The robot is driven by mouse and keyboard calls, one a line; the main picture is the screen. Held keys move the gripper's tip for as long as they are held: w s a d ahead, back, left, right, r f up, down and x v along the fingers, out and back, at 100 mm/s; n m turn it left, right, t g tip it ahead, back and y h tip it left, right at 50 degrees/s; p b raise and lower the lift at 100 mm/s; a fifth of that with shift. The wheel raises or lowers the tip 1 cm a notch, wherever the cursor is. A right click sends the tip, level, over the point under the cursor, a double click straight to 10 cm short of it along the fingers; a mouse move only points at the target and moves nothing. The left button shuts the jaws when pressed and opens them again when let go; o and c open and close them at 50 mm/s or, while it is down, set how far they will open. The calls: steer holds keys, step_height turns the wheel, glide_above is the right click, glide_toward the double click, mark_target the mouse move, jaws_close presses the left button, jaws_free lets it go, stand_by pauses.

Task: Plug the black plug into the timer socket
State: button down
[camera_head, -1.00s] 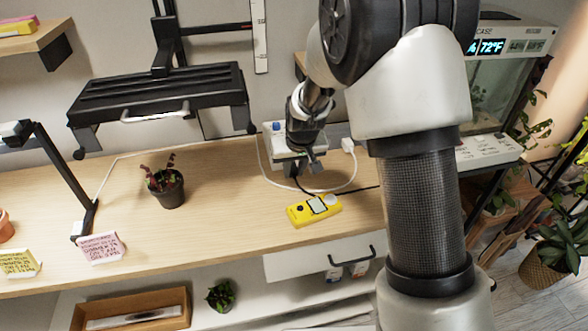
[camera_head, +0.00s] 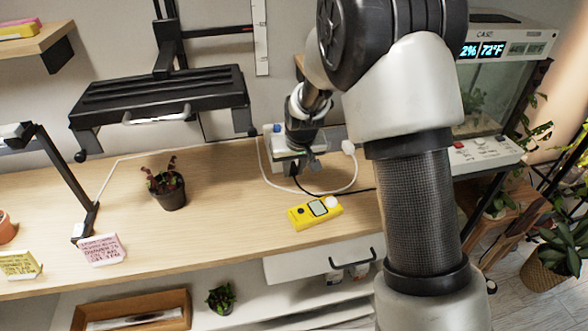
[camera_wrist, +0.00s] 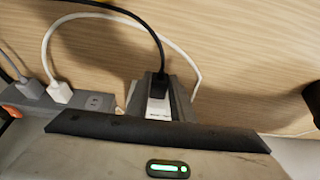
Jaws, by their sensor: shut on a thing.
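My gripper (camera_wrist: 160,98) is shut at the end of a black cable (camera_wrist: 152,32). The plug itself is largely hidden between the fingers. A pale block with small dark print (camera_wrist: 158,108) shows between the fingers; I cannot tell whether it is part of the timer. In the head view my gripper (camera_head: 305,145) is at the back of the bench, close to a pale unit (camera_head: 284,163) with a blue part on top. The black cable (camera_head: 345,192) runs from below the gripper to the right. Contact between plug and socket is hidden.
A white cable (camera_wrist: 178,48) loops around the area. A yellow device (camera_head: 315,211) lies in front, and a potted plant (camera_head: 168,190) stands left. Bench between them is clear.

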steer(key=c, duration=1.5)
jaws_free()
steer(key=shift+o, duration=0.2)
steer(key=p+v, duration=0.3)
steer(key=v, duration=1.4)
steer(key=s+d+r+m, duration=0.1)
steer(key=s+d+r, duration=0.25)
steer(key=s, duration=0.55)
steer(key=s+d+r+t+h, duration=0.1)
steer(key=s+d+r, duration=0.25)
steer(key=s, duration=0.45)
steer(key=s+d+r+m, duration=0.15)
steer(key=s+d, duration=0.25)
steer(key=s, duration=0.5)
step_height(320, 180, up, 16)
steer(key=p, duration=1.5)
steer(key=shift+w+a, duration=0.25)
steer(key=shift+w, duration=0.05)
